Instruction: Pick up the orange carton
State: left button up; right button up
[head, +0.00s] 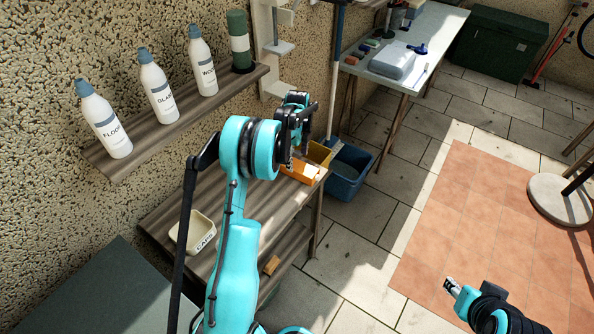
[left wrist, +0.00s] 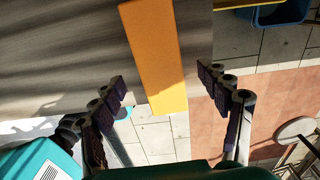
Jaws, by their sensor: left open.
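The orange carton (head: 301,171) lies at the right end of the wooden shelf table in the head view, partly hidden behind my left arm. In the left wrist view the carton (left wrist: 155,50) is a long orange block in the upper middle. My left gripper (left wrist: 165,93) is open, with one finger on either side of the carton's near end and a gap on both sides. In the head view this gripper (head: 293,150) is mostly hidden by its own wrist. My right gripper (head: 450,287) is at the lower right, over the floor, away from the carton; its jaws are too small to judge.
A cream tub (head: 192,232) stands on the wooden table (head: 215,185). Bottles (head: 158,92) and a green canister (head: 240,42) stand on the wall shelf (head: 130,160) above. A blue bin (head: 347,170) is just right of the table. Open floor lies beyond.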

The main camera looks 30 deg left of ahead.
aim_at(297, 165)
pick_arm(q)
notch_tip(297, 165, down, 4)
jog(key=shift+a+r+b, duration=0.1)
jog(key=shift+b, duration=0.65)
jog(key=shift+f, duration=0.5)
jog(key=shift+r, duration=0.1)
jog(key=shift+c, duration=0.9)
jog(key=c, duration=1.1)
jog(key=shift+o, duration=0.2)
